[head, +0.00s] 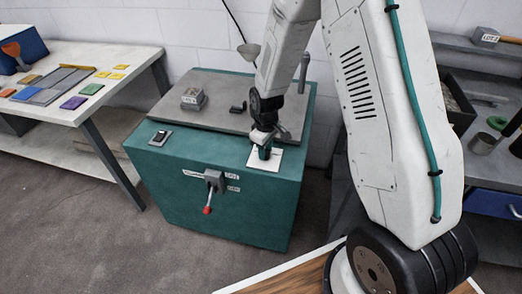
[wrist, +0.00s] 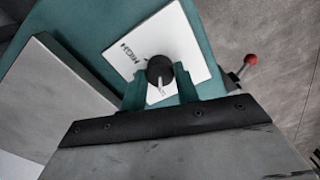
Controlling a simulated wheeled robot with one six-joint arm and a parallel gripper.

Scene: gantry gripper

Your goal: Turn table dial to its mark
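The dial (wrist: 160,71) is a round black knob with a white pointer line, on a white square plate (wrist: 191,46) printed HIGH at its upper left. In the wrist view the pointer is toward the bottom, away from the HIGH print. The plate (head: 257,164) also shows on the front right of the green cabinet's top in the head view, where my gripper hides the dial. My gripper (wrist: 161,88) is open, its green fingers on either side of the knob's near part with narrow gaps. It also shows in the head view (head: 264,153), pointing down over the plate.
The green cabinet (head: 225,207) has a red-tipped lever (head: 207,209) on its front. A rocker switch (head: 160,138), a grey block (head: 193,99) and an upright post (head: 304,72) stand on its top. A table with coloured tiles (head: 73,103) is at left.

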